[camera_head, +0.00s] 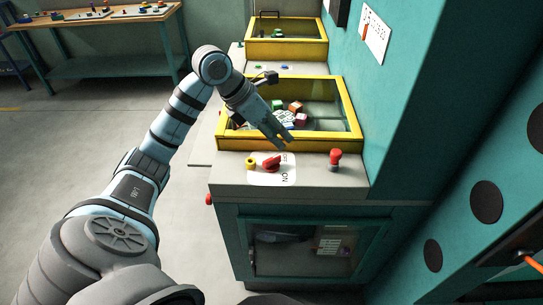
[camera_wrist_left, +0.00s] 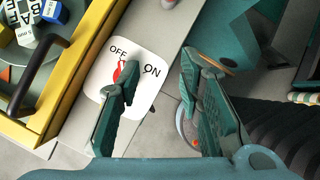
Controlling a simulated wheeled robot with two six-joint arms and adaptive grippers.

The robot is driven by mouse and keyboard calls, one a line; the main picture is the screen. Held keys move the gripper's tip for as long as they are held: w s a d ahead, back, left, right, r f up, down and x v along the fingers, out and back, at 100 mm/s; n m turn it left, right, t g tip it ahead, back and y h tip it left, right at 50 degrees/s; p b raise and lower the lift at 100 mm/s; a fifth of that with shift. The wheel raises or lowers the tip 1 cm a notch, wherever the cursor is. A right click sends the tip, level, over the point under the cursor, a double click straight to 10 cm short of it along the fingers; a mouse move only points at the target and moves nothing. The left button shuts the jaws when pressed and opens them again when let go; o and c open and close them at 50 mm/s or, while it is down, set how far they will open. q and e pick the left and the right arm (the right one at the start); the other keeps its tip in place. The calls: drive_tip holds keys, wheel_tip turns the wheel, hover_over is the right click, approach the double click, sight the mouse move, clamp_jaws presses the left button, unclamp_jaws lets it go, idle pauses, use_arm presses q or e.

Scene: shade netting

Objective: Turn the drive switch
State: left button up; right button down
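The drive switch (camera_head: 271,163) is a red handle on a white plate on the grey ledge of the teal machine. In the left wrist view the white plate (camera_wrist_left: 97,80) reads OFF and ON. The red switch (camera_wrist_left: 117,72) shows there only in part, because one finger covers it; its handle seems to lie nearer OFF. My left gripper (camera_head: 284,141) is just above and behind the switch in the head view. In the left wrist view its fingers (camera_wrist_left: 160,68) are apart, with nothing held between them. Whether a finger touches the switch, I cannot tell. My right gripper is not in view.
A yellow knob (camera_head: 251,163) sits left of the switch, and a red-topped knob (camera_head: 335,158) stands right of it. Behind is a yellow-framed bin (camera_head: 235,143) with coloured blocks. A teal wall (camera_head: 410,100) closes off the right. Open floor lies left.

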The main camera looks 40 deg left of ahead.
use_arm(q)
drive_tip(key=n+g+y, duration=0.1)
drive_tip(key=y, duration=0.1)
approach(272, 158)
drive_tip(key=x, duration=0.9)
drive_tip(key=shift+s, duration=0.1)
drive_tip(key=shift+c, duration=0.5)
clamp_jaws()
